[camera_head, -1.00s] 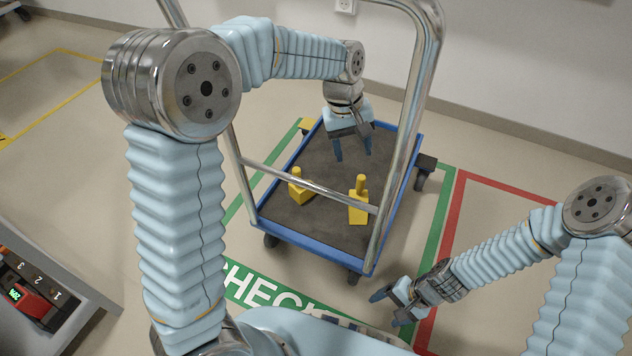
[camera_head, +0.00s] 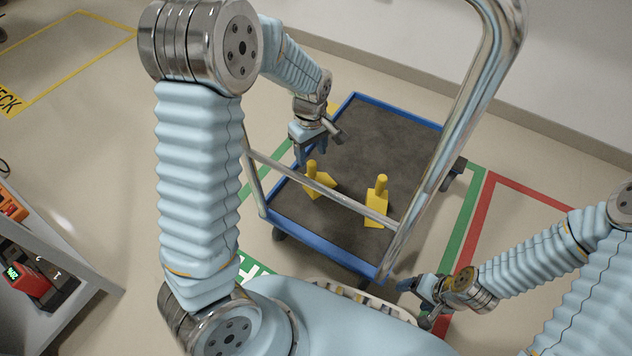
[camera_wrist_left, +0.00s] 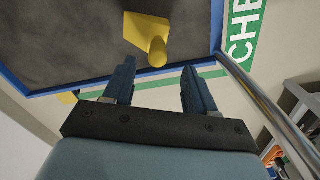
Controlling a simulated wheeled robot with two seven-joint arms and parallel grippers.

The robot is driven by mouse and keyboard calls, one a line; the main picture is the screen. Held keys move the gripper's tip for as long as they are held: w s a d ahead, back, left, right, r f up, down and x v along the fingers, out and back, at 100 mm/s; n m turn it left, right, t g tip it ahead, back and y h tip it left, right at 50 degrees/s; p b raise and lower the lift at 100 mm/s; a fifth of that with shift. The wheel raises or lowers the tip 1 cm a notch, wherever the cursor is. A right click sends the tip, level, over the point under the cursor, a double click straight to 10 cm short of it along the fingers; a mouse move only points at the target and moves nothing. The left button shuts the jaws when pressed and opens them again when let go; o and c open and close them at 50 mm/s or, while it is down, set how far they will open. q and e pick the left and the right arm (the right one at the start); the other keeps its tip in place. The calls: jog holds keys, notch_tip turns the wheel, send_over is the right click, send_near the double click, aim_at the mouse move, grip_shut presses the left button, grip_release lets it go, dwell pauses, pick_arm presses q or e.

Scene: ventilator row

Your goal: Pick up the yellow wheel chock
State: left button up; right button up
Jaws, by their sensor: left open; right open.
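Two yellow wheel chocks with upright handles lie on the dark deck of a blue-edged trolley. The left chock (camera_head: 318,184) is close to my left gripper (camera_head: 311,152), which hangs open and empty just above and behind it. In the left wrist view one yellow chock (camera_wrist_left: 147,36) shows beyond the open fingers (camera_wrist_left: 159,88), apart from them. The right chock (camera_head: 377,206) stands further right on the deck, behind the handle's crossbar. My right gripper (camera_head: 421,300) is open and empty, low near the trolley's front right corner.
The trolley (camera_head: 385,143) has a tall metal push handle (camera_head: 462,92) whose crossbar (camera_head: 330,190) spans in front of the chocks. A grey shelf (camera_head: 88,272) with red and black devices stands at the left. Floor around the trolley is marked with green, red and yellow lines.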

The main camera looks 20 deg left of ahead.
aim_at(312, 162)
pick_arm(q)
notch_tip(312, 162, down, 8)
jog(key=shift+w+r+b, duration=0.15)
jog(key=shift+r+b, duration=0.1)
jog(key=shift+b, duration=0.8)
grip_shut()
jog(key=shift+r, duration=0.1)
